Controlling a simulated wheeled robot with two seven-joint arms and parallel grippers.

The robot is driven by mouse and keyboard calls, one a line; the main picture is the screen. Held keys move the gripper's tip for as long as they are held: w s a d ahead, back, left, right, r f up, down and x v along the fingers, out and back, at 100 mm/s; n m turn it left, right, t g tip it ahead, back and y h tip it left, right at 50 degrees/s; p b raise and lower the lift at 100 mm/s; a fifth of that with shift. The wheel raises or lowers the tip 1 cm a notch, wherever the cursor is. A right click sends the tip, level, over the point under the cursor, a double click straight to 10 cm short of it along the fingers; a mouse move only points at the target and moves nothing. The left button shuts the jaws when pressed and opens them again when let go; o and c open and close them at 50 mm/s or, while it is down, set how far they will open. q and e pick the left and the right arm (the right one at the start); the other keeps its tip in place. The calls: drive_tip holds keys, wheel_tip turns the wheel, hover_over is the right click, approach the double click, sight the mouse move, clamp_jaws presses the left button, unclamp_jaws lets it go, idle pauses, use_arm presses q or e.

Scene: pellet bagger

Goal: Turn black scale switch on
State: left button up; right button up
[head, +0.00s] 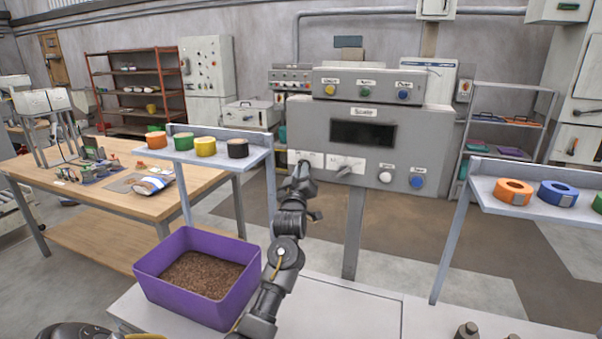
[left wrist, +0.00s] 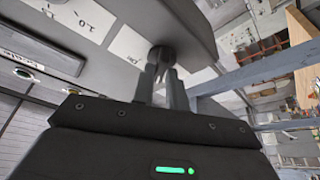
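The grey scale panel (head: 440,135) has a dark display (head: 363,134) and a "Scale" label. Two white switch labels sit low on its left side; the right one carries a grey lever switch (head: 347,170). My left gripper (head: 303,168) is at the panel's lower left and hides the switch there in the head view. In the left wrist view, the left fingers (left wrist: 164,72) stand close together at a round black switch (left wrist: 160,54) on a white label. A narrow gap shows between them; whether they press on the switch is unclear. My right gripper is out of view.
White (head: 386,176) and blue (head: 417,181) buttons are at the panel's lower right. A purple bin (head: 178,299) of brown pellets stands left of my left arm. Shelves with coloured tape rolls flank the panel, left (head: 258,152) and right (head: 481,190).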

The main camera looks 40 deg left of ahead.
use_arm(q)
clamp_jaws()
drive_tip(key=shift+m, duration=0.4)
drive_tip(key=shift+s+a+m+t+h+p, duration=0.1)
drive_tip(key=shift+m+t+h, duration=0.4)
drive_tip(key=shift+m+h, duration=1.55)
drive_tip(key=shift+w+a+m+t+h+p, duration=0.1)
drive_tip(key=shift+m+t+h, duration=0.5)
drive_tip(key=shift+m, duration=2.9)
drive_tip(key=shift+s+a+m+t+h+p, duration=0.1)
drive_tip(key=shift+m+t+h, duration=0.3)
drive_tip(key=shift+m+h, duration=1.7)
drive_tip(key=shift+m+y, duration=0.45)
drive_tip(key=shift+m, duration=0.4)
drive_tip(key=o, duration=0.5)
unclamp_jaws()
